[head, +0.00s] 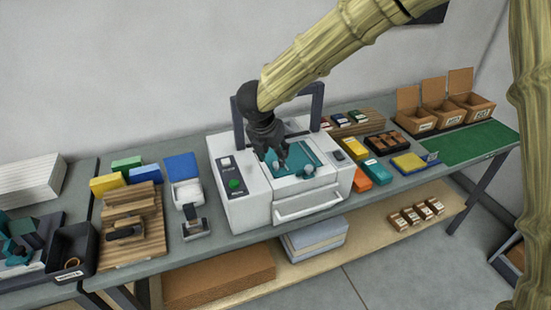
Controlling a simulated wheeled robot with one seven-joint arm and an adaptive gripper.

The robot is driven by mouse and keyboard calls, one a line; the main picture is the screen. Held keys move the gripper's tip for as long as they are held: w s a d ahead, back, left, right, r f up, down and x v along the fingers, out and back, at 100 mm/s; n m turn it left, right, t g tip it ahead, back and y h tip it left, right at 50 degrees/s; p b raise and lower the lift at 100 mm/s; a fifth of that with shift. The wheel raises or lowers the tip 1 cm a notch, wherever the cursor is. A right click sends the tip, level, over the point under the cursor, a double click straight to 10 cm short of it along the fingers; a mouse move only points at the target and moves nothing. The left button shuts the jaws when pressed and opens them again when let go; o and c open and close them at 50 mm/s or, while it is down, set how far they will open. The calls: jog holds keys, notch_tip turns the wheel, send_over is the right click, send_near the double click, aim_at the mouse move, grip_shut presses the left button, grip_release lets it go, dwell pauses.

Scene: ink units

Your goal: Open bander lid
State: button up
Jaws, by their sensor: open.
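The bander (240,205) is a white boxy machine in the middle of the bench, with a green button on its left front and a dark frame rising behind it. A teal panel (306,157) on its top, which may be the lid, lies roughly flat. Pale rounded knobs (308,170) stand near its front corners. My gripper (279,163) is open and points down over the left part of the panel, near the left knob. I cannot tell whether it touches the panel. My gripper hides part of the panel and the machine's rear left.
A wooden stepped stand (135,225) and coloured blocks are left of the bander. Orange (363,181) and teal (378,171) blocks sit close on its right. Cardboard boxes (443,112) and a green mat (465,140) are at the far right. A lower shelf holds stacks.

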aim_at(276, 163)
jog(key=shift+p+x, duration=0.55)
jog(key=shift+x, duration=1.85)
grip_shut()
